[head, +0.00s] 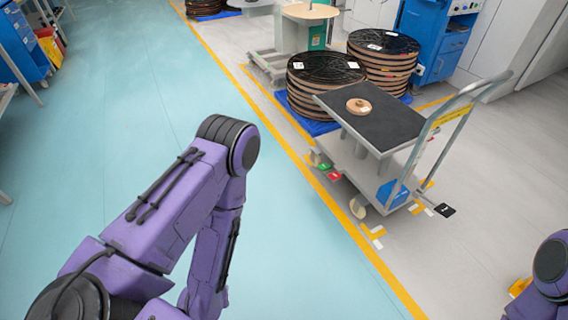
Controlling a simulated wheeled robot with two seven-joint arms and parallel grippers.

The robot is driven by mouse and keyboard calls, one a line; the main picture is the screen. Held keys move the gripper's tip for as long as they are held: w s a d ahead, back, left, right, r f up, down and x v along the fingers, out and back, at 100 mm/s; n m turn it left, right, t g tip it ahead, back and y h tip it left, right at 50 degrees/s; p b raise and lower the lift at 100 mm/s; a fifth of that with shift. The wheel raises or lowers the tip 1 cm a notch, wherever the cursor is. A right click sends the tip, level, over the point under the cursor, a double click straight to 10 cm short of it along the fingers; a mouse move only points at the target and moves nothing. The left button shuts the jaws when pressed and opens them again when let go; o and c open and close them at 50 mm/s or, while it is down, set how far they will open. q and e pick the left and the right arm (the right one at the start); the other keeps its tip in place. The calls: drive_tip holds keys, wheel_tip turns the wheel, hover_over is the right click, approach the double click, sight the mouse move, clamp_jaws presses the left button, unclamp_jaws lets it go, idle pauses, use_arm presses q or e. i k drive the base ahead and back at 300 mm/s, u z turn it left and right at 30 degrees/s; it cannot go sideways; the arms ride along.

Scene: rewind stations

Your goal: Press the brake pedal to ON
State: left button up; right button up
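A grey platform cart (367,125) with a dark top stands on the floor at the right of the middle. A small green piece (324,167) and a small red piece (334,175) sit low at its left end, near the floor. A black pedal-like plate (445,210) with a white mark sticks out low at its handle end. My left arm bends down in front, well short of the cart. Neither gripper shows in this view.
A copper-coloured spool (358,106) lies on the cart top. Stacks of dark reels (325,70) stand on blue pallets behind the cart. The cart's push handle (462,100) rises at the right. A yellow line (310,178) crosses the floor; the teal floor (110,120) left of it is clear.

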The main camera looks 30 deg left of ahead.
sight(331, 173)
drive_tip(key=u, duration=0.6)
drive_tip(key=i, duration=2)
drive_tip(key=z, duration=0.05)
